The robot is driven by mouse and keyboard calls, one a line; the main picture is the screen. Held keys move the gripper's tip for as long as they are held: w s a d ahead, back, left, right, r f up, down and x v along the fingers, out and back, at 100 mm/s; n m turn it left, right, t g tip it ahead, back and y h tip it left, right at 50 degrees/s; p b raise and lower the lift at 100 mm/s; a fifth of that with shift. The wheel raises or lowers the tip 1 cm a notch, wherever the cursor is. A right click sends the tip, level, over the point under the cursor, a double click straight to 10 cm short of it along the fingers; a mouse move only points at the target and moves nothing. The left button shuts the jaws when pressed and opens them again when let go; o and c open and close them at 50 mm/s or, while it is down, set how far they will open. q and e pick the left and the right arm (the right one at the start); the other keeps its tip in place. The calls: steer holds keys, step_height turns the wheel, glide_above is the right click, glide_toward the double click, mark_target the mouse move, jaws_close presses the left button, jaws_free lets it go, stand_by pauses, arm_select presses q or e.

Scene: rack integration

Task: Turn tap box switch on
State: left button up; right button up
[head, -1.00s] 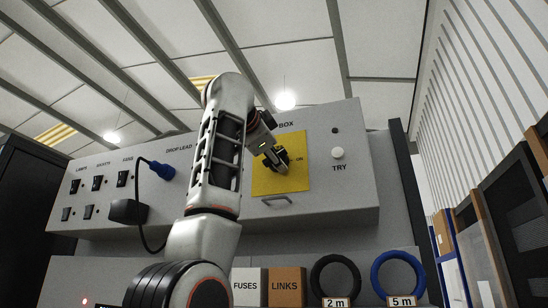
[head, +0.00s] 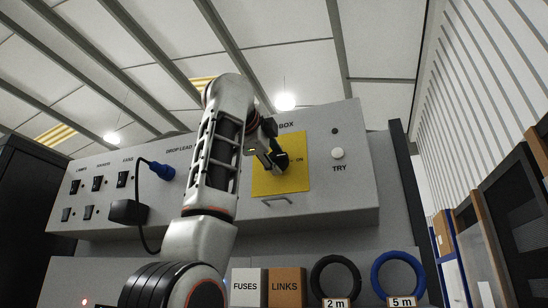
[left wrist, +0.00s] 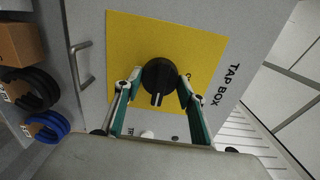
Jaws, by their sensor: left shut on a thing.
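The tap box switch is a black rotary knob (left wrist: 159,75) on a yellow plate (left wrist: 205,55). My left gripper (left wrist: 160,82) has one finger on each side of the knob and is shut on it. The knob's white mark points down in the left wrist view, toward the TRY button's side. In the head view the yellow plate (head: 296,146) has an ON label (head: 299,160) right of the knob. My left gripper (head: 277,160) covers much of the knob there. My right gripper is not in view.
A handle (head: 276,199) sits below the plate. The TRY button (head: 338,153) is to its right. A blue plug (head: 162,172) with a black cable is to the left. FUSES and LINKS boxes (head: 287,287) and coiled cables (head: 398,276) are below.

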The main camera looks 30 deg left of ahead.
arm_select(q)
steer(key=o, duration=1.1)
steer(key=v, duration=1.2)
steer(key=shift+d, duration=0.1)
